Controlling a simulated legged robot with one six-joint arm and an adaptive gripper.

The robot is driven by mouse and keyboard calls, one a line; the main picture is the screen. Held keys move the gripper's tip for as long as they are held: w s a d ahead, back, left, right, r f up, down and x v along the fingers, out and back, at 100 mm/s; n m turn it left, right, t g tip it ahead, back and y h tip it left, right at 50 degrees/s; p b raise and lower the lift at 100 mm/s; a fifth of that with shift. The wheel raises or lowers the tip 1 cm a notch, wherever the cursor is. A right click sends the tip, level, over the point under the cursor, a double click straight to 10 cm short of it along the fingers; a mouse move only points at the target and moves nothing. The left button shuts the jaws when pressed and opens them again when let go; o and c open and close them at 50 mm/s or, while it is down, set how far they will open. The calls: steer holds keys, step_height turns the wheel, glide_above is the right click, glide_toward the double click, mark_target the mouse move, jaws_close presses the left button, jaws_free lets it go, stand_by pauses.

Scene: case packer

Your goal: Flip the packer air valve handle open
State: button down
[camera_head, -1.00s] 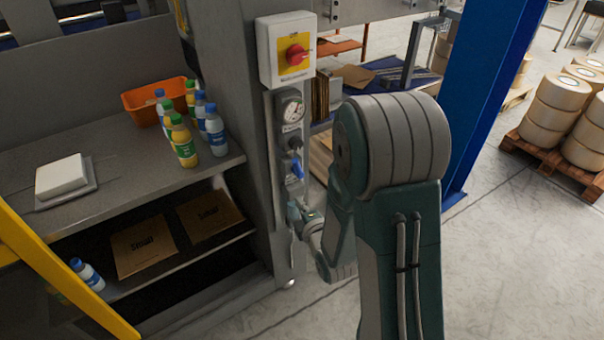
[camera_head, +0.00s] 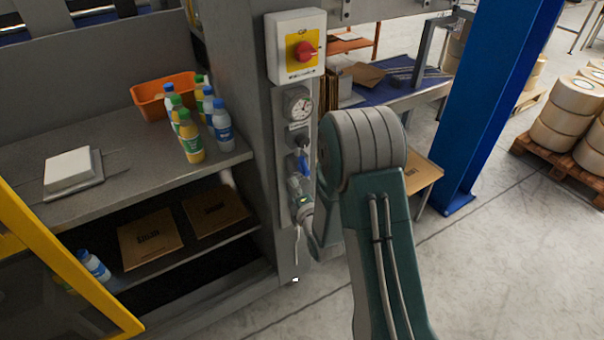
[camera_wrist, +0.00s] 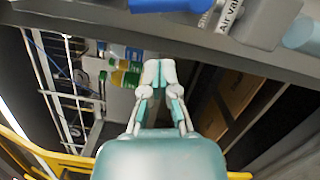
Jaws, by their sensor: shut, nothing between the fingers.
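The blue air valve handle (camera_head: 304,168) is on the grey panel below the pressure gauge (camera_head: 298,104). In the wrist view the blue handle (camera_wrist: 158,4) is cut off by the top edge, beside the label reading "Air valve" (camera_wrist: 229,14). My gripper (camera_wrist: 159,72) is shut and empty, its fingertips together below the handle in that picture. In the head view my gripper (camera_head: 296,176) is close to the panel, just below and left of the handle. I cannot tell from the head view whether they touch. My arm hides part of the panel's right side.
Left are a shelf with several bottles (camera_head: 190,140), an orange bin (camera_head: 150,104) and flat cartons (camera_head: 150,238). A blue post (camera_head: 490,110) stands right. Clear floor lies front right.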

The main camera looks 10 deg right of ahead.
mark_target(305, 165)
steer(key=shift+w+d+r, duration=0.25)
steer(key=shift+w+d, duration=0.35)
steer(key=shift+w, duration=0.2)
steer(key=shift+w+d+r, duration=0.2)
steer(key=shift+w+d, duration=0.4)
steer(key=shift+w, duration=0.15)
steer(key=shift+w+d+r, duration=0.2)
steer(key=shift+w+d, duration=0.1)
steer(key=shift+d, duration=0.05)
steer(key=shift+w+d+r+m, duration=0.1)
steer(key=shift+d+r+m, duration=0.05)
steer(key=shift+m, duration=0.35)
steer(key=shift+w+d+r, duration=0.1)
steer(key=shift+d+r, duration=0.05)
